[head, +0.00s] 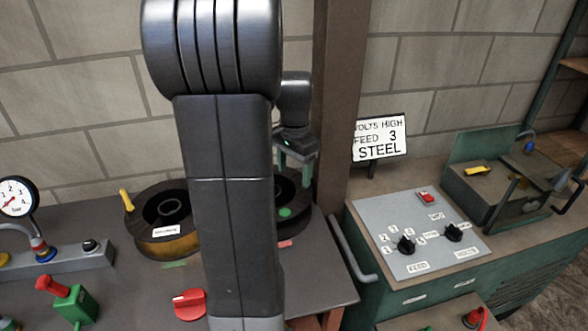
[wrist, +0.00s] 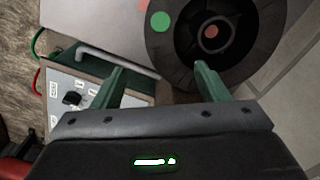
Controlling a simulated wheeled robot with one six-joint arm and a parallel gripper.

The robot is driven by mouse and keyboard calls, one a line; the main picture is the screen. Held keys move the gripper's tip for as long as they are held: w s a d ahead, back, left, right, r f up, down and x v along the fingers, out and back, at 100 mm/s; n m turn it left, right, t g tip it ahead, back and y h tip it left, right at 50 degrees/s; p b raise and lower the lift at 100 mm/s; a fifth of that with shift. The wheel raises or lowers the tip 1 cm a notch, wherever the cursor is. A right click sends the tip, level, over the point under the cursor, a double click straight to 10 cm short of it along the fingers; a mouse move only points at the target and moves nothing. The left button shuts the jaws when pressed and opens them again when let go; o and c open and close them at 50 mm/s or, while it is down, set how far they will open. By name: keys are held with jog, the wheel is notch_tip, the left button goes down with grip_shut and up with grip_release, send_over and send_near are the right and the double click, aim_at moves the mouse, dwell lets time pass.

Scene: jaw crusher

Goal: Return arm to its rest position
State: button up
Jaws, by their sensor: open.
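My gripper (head: 295,168) is behind my large grey arm link in the head view, over a black spool (head: 292,207) with a green dot. Its two green fingers are apart with nothing between them. In the wrist view my gripper (wrist: 160,80) shows its fingers spread. The black spool (wrist: 262,60) lies beyond the right finger there. I cannot tell whether the finger touches it. Part of the bench and the black spool are hidden by my arm in the head view.
A wire spool (head: 165,228) with a yellow peg stands left of my arm. A brown post (head: 338,90) stands just right of my gripper. A control panel (head: 412,228) with black knobs and a sign (head: 380,138) are at right. A gauge (head: 15,197) and red switch (head: 189,304) are at left.

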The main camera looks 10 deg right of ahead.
aim_at(293, 207)
jog(key=shift+f, duration=0.1)
notch_tip(293, 207, down, 14)
jog(key=shift+f+b, duration=0.1)
jog(key=shift+b, duration=0.2)
jog(key=shift+w+r+p, duration=0.15)
jog(key=shift+r+p, duration=0.4)
jog(key=shift+r, duration=0.75)
